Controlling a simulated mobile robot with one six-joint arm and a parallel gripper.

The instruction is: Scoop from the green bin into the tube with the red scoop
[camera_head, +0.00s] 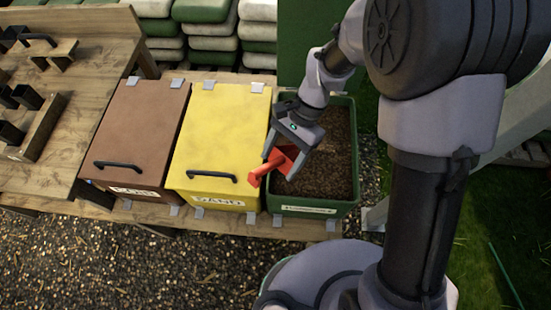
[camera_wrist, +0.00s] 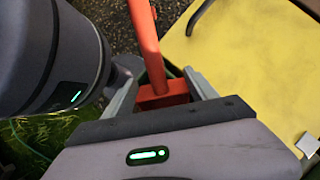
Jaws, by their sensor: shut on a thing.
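The green bin (camera_head: 300,207) stands open at the right end of the row of bins, filled with dark brown loose material (camera_head: 325,160). My gripper (camera_head: 292,146) is over the left part of this bin, shut on the red scoop (camera_head: 264,170). The scoop is tilted, with one end reaching down and left toward the yellow bin's edge. In the wrist view, a red block of the scoop (camera_wrist: 165,92) sits between the fingers of my gripper (camera_wrist: 163,98), and a long red part runs upward. I cannot tell whether the scoop holds material. I cannot pick out the tube with certainty.
A closed yellow bin (camera_head: 222,135) marked SAND and a closed brown bin (camera_head: 140,135) stand left of the green bin, both with black handles. Stacked bags (camera_head: 205,45) stand behind.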

